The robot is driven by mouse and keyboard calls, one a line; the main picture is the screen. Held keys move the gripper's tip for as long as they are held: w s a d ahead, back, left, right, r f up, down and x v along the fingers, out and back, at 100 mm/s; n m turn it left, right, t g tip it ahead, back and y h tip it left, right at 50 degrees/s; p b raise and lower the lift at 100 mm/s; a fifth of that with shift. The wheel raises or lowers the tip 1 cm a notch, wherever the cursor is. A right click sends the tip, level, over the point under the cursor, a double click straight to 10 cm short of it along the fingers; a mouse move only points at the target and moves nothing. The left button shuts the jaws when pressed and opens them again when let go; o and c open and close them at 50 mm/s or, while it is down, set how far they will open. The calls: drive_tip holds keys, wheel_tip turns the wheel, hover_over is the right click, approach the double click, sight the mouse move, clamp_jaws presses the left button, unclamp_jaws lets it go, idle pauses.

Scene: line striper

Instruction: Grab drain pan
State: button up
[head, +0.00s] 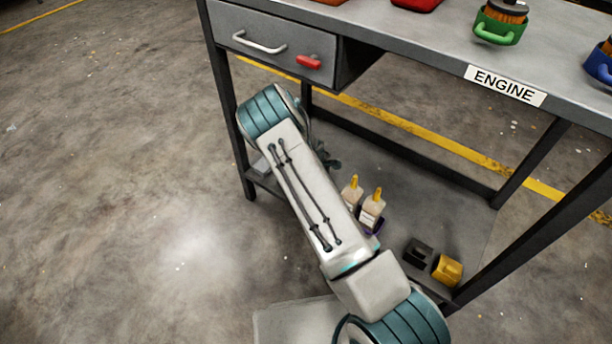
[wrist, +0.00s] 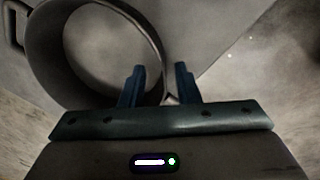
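In the wrist view a round, dark grey metal pan (wrist: 47,55), which looks like the drain pan, fills the upper left, with a handle at its far left. My gripper (wrist: 159,82) is open at the pan's right side. One finger is inside the rim and the other outside, with the pan wall between them. I see gaps beside the wall, so the fingers do not look closed on it. In the head view my arm hides most of the gripper and the pan over the left part of the lower shelf.
The lower shelf (head: 455,215) of the workbench also holds two bottles with yellow tips (head: 371,210), a black block (head: 418,252) and a yellow one (head: 447,270). A drawer (head: 272,45) and tabletop marked ENGINE are above. Bench legs flank the shelf; the floor at left is clear.

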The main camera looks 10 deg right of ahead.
wheel_tip(320, 180, down, 4)
drive_tip(key=shift+w+d+r+b, duration=0.1)
drive_tip(key=shift+w+b, duration=0.05)
drive_tip(key=shift+b, duration=0.45)
clamp_jaws()
drive_tip(key=shift+r, duration=0.15)
